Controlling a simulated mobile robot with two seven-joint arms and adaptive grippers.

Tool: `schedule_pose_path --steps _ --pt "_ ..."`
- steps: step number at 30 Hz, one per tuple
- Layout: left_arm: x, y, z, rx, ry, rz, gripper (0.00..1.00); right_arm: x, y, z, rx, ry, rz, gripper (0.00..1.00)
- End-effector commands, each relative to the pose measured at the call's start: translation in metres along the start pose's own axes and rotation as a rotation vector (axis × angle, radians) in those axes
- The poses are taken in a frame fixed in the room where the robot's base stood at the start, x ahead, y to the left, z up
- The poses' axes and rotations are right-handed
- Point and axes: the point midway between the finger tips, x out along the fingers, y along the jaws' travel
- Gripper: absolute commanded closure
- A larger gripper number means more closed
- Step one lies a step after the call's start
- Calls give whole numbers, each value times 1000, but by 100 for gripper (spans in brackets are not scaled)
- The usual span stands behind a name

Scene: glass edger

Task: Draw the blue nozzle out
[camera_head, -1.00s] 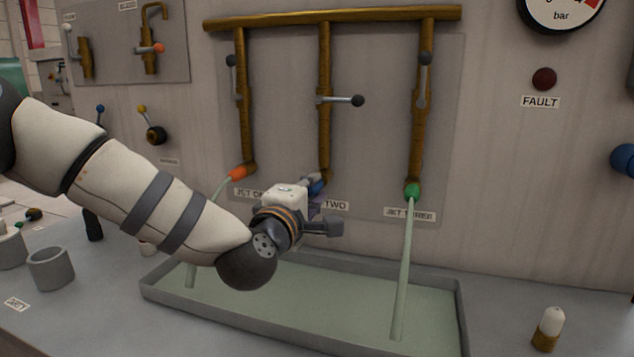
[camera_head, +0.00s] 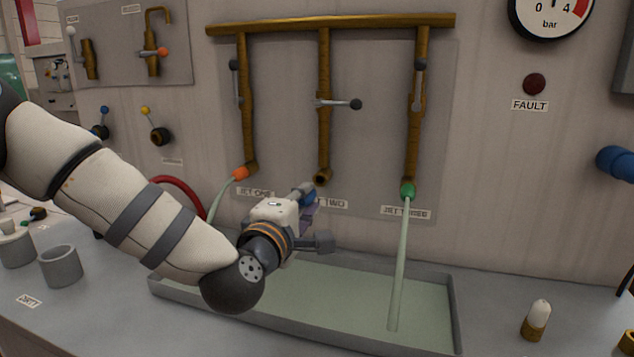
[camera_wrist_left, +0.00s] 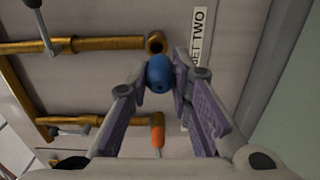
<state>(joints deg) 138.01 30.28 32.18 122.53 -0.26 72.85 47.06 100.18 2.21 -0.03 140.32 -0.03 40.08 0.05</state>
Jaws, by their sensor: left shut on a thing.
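The blue nozzle (camera_wrist_left: 160,74) is between the fingertips of my left gripper (camera_wrist_left: 160,80) in the left wrist view, and the gripper is shut on it. In the head view my left gripper (camera_head: 306,200) holds the nozzle (camera_head: 302,190) in front of the panel, just below and left of the middle brass pipe's end (camera_head: 322,177). That end is open and bare, and the nozzle is apart from it. The JET TWO label (camera_head: 330,203) is partly hidden behind the gripper. My right gripper is not in view.
An orange nozzle (camera_head: 241,173) and a green nozzle (camera_head: 408,190) sit on the outer pipes, each with a pale green stream. A grey-rimmed tray (camera_head: 453,320) lies below. A white-tipped brass piece (camera_head: 535,320) stands at right. Grey cups (camera_head: 61,267) stand at left.

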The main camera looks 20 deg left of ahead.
Motion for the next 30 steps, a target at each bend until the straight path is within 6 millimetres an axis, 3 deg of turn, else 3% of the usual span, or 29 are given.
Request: schedule_pose_path --steps 3,18,30 --pt "-18 8 0 0 0 11 100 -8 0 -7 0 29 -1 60" --pt "-81 3 0 -1 -1 5 100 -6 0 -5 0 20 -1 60" --pt "-91 3 0 0 0 6 100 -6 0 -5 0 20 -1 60"
